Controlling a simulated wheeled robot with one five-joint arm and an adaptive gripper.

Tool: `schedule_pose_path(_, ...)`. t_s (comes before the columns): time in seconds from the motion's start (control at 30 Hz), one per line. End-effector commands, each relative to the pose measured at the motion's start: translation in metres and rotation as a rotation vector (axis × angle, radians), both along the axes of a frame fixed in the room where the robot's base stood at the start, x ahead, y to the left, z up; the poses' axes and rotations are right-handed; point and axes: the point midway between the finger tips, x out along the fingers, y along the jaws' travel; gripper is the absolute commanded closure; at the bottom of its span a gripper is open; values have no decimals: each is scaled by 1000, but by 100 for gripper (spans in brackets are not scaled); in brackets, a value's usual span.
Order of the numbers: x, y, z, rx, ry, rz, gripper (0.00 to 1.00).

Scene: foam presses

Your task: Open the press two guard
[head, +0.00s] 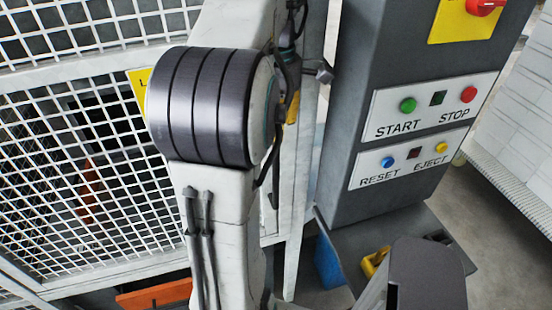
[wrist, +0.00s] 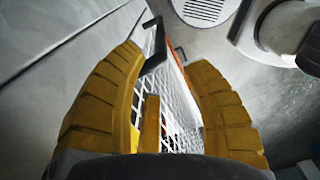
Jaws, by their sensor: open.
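A white mesh guard (head: 70,130) in a white frame fills the left of the head view. No press number is readable on it. In the wrist view, white mesh (wrist: 183,115) shows between the fingers of my gripper (wrist: 165,60). The yellow fingers are spread apart with nothing gripped. A dark bar (wrist: 155,42), which looks like a handle, is beyond the left fingertip, beside the mesh. I cannot tell whether the finger touches it. My arm hides part of the guard in the head view, where I cannot make out my fingertips with certainty.
A grey control post (head: 400,60) stands right of the guard, with START, STOP, RESET and EJECT buttons and a red switch (head: 484,5) on a yellow plate. Blue (head: 327,263) and yellow (head: 375,262) items show below it. Bare floor (head: 490,215) lies at right.

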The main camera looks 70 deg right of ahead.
Motion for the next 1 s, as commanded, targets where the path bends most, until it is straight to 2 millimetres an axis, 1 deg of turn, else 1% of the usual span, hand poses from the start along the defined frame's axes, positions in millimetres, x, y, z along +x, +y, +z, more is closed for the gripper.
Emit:
schedule_pose_path(0.4,0,1,-64,4,1,0,59)
schedule_pose_path(0.6,0,0,-88,2,0,0,59)
schedule_pose_path(0.8,0,0,-102,1,0,0,59)
schedule_pose_path(1.0,0,0,-107,0,0,0,59)
